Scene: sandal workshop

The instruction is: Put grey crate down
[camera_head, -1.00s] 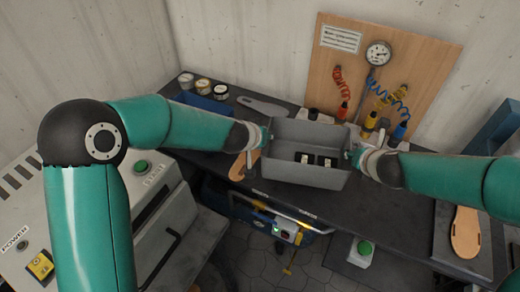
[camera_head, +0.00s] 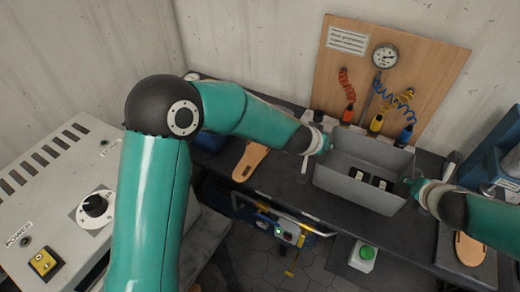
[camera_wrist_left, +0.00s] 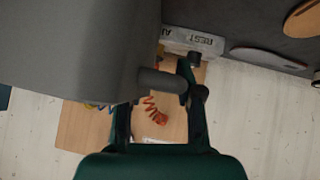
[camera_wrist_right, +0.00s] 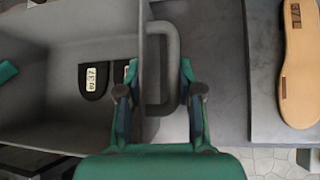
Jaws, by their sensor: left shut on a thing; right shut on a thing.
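The grey crate (camera_head: 352,190) is over the dark bench in the head view, held from both ends. Dark pieces with pale labels (camera_head: 373,181) lie inside it. My left gripper (camera_head: 326,143) is shut on the crate's left handle; the left wrist view shows the crate wall (camera_wrist_left: 70,45) and the handle (camera_wrist_left: 160,82) at the fingers. My right gripper (camera_head: 414,186) is shut on the right handle, a grey loop (camera_wrist_right: 168,30) between its fingers in the right wrist view. The crate looks about level. Whether its bottom touches the bench cannot be told.
A tan sole (camera_head: 249,161) lies on the bench left of the crate, another (camera_head: 470,248) at right on a dark board. A wooden panel (camera_head: 425,70) with gauge and coiled hoses stands behind. A blue machine (camera_head: 490,160) stands at far right. A green button box (camera_head: 364,255) is below the front edge.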

